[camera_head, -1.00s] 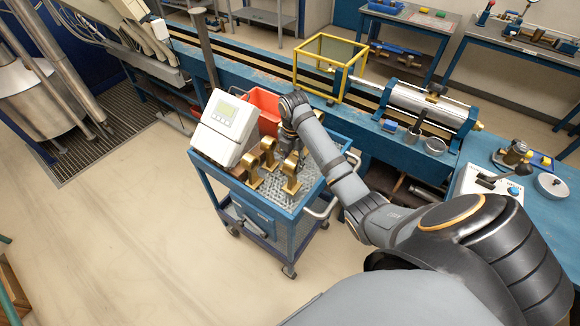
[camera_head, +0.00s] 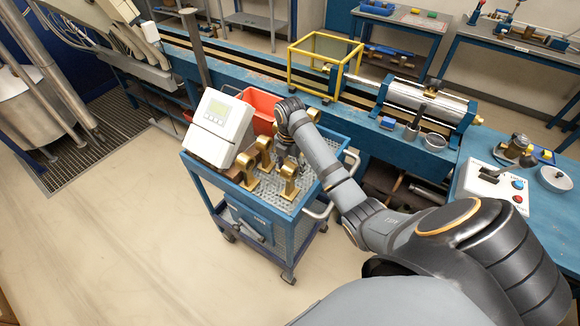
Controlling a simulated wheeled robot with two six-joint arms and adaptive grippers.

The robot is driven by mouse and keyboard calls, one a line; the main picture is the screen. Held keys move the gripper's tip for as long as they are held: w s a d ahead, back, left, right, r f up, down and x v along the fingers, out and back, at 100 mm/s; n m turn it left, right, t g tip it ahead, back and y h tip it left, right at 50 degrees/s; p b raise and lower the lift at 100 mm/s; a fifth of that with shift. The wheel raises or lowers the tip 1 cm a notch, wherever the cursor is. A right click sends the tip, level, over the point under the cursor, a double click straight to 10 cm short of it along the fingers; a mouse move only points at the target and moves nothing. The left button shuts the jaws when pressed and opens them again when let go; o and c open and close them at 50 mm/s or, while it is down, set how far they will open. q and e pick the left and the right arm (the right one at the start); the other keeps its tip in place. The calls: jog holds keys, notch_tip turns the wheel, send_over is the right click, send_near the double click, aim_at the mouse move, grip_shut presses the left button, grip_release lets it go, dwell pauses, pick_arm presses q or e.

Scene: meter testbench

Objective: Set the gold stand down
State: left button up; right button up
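Several gold stands are on the blue cart (camera_head: 233,189). One gold stand (camera_head: 289,183) is at the front right of its tray, one (camera_head: 247,172) is at the left beside the white meter, and one (camera_head: 265,153) is behind them. My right gripper (camera_head: 284,153) points down over the tray, just right of the back stand and behind the front one. Its fingers are small and partly hidden by the stands and my wrist. I cannot tell whether it is open or shut, or whether it holds a stand. My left gripper is not in view.
A white meter (camera_head: 220,128) with a display sits tilted at the cart's left. A red bin (camera_head: 262,108) is behind the tray. The blue bench (camera_head: 345,118) with a yellow frame (camera_head: 327,62) runs behind the cart. The floor (camera_head: 120,245) at the front left is clear.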

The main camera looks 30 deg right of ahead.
jog(key=shift+r, duration=0.25)
notch_tip(320, 180, up, 4)
jog(key=shift+r+p, duration=0.25)
jog(key=shift+p, duration=0.9)
notch_tip(320, 180, up, 7)
jog(key=p, duration=0.7)
jog(key=shift+r, duration=0.15)
